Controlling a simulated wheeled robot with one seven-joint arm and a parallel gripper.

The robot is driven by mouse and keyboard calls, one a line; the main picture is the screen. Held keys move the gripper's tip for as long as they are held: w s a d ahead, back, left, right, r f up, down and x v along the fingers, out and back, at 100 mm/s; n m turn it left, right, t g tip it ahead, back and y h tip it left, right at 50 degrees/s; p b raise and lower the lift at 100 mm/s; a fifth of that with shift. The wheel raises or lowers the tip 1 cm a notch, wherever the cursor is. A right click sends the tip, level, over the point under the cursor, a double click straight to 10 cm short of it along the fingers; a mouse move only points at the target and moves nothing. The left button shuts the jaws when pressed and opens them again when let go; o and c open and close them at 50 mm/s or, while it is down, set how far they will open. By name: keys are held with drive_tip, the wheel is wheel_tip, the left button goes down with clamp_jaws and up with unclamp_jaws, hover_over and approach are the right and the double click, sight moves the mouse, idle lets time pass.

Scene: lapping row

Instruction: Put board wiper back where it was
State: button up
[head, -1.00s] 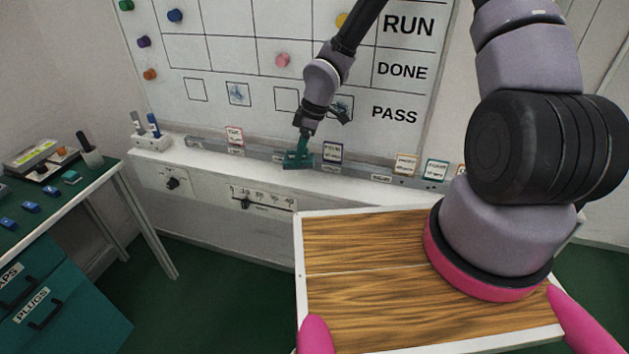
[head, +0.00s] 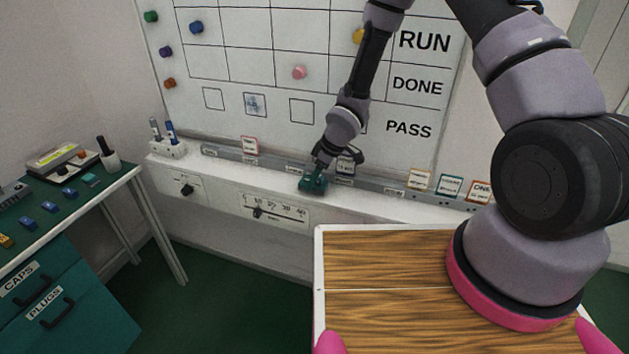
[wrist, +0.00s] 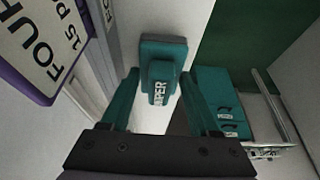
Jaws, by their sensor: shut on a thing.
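The board wiper (head: 312,184) is a teal block with a raised handle. In the head view it is at the white ledge (head: 225,187) below the whiteboard; I cannot tell whether it touches the ledge. My gripper (head: 319,166) is directly above it and shut on it. In the wrist view the wiper (wrist: 163,48) shows between the two teal fingers of my gripper (wrist: 160,88), with its handle label partly readable as "WIPER". The wiper's underside is hidden.
A grey rail (head: 222,153) with several cards runs behind the ledge. A pen holder (head: 167,149) stands at the ledge's left end. A purple-edged card (wrist: 48,45) is close by in the wrist view. A green-topped table (head: 62,205) stands at left.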

drive_tip(key=shift+f, duration=0.4)
drive_tip(key=o, duration=1.3)
drive_tip(key=v, duration=1.2)
drive_tip(key=shift+r, duration=0.15)
